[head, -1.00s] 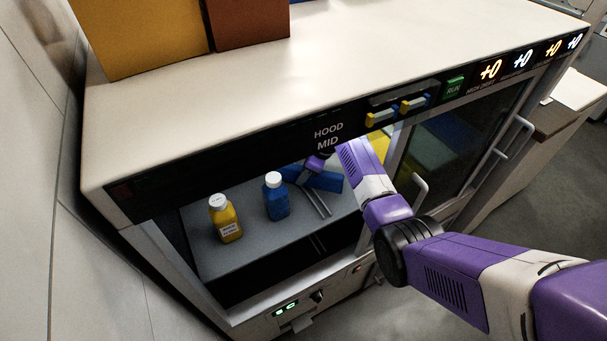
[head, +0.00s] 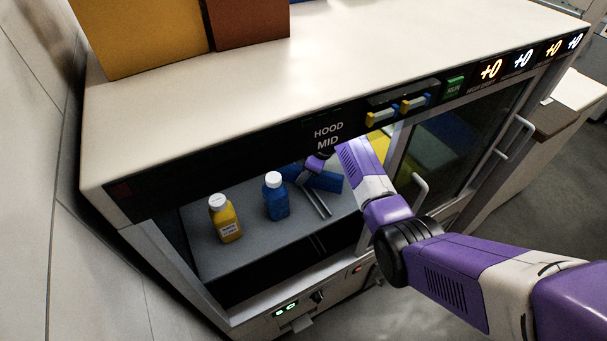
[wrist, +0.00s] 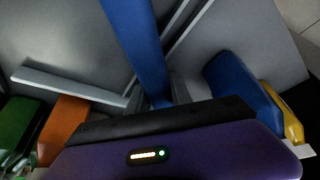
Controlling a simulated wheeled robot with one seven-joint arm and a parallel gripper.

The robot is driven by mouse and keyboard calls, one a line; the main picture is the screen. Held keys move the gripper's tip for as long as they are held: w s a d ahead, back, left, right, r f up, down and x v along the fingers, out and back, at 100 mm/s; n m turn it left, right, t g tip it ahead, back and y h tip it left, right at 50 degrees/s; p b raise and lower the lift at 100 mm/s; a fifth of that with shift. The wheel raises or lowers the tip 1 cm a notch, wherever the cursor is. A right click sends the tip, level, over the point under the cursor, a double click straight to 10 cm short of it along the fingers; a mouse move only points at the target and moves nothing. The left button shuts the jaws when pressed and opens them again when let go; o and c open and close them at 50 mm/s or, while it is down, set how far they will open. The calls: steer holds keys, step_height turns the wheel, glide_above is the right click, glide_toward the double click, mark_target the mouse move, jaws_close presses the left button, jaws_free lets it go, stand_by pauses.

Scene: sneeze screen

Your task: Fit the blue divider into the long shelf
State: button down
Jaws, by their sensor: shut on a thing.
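The blue divider (head: 329,182) is a flat blue bar in the hood, over the right part of the grey shelf (head: 235,255). My gripper (head: 313,166) is shut on it, partly hidden under the hood's front edge. In the wrist view the divider (wrist: 136,38) runs up from my fingers (wrist: 155,98). Two pale parallel rails (head: 317,202) lie on the shelf beside it. In the wrist view the divider lies at an angle across the rails (wrist: 188,28), not lined up with them. I cannot tell whether its lower edge touches the shelf.
A blue bottle (head: 277,202) and a yellow bottle (head: 226,222), both with white caps, stand left of the divider. In the wrist view, orange (wrist: 62,128) and green (wrist: 22,122) things stand at the left. The hood's front panel (head: 240,158) hangs over the opening.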

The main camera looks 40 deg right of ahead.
steer(key=shift+s, duration=0.2)
steer(key=shift+w+r+p, duration=0.15)
steer(key=shift+r+p, duration=1.9)
steer(key=shift+r, duration=0.35)
